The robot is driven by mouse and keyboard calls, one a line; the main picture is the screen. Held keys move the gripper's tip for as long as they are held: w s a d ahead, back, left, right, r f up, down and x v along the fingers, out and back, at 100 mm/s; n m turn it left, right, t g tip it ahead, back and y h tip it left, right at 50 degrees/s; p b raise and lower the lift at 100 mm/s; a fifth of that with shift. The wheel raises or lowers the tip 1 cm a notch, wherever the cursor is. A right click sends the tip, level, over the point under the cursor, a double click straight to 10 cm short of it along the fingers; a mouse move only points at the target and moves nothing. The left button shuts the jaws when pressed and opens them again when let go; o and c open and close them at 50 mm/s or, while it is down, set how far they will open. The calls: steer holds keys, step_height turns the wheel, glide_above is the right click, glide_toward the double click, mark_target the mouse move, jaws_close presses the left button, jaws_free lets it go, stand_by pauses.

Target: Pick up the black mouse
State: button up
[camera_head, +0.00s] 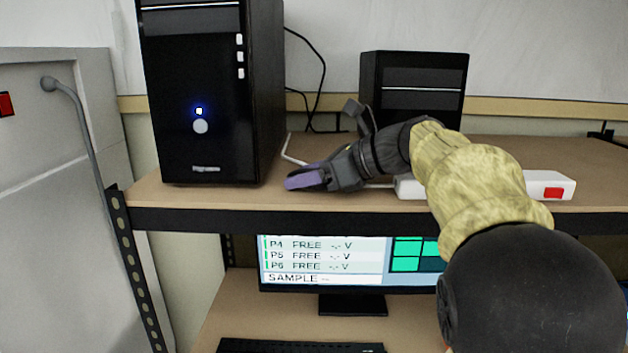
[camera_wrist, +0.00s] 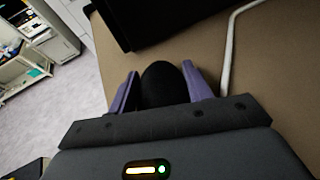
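The black mouse (camera_wrist: 163,83) shows in the wrist view as a dark rounded shape between the two purple fingers of my gripper (camera_wrist: 161,82). The fingers flank it closely on both sides. I cannot tell whether both press on it. Its near part is hidden by my gripper's body. In the head view my gripper (camera_head: 306,178) is low over the upper shelf (camera_head: 230,198), just right of the large black computer tower. The mouse cannot be made out there.
The large black tower (camera_head: 205,90) stands left of my gripper, and a smaller black tower (camera_head: 413,85) stands behind. A white power strip (camera_head: 548,186) lies on the right. A white cable (camera_wrist: 229,50) runs close by. A monitor (camera_head: 325,262) and keyboard (camera_head: 300,346) are below.

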mark_target(306, 170)
steer(key=shift+c, duration=1.2)
step_height(306, 170, up, 10)
steer(key=shift+a, duration=0.1)
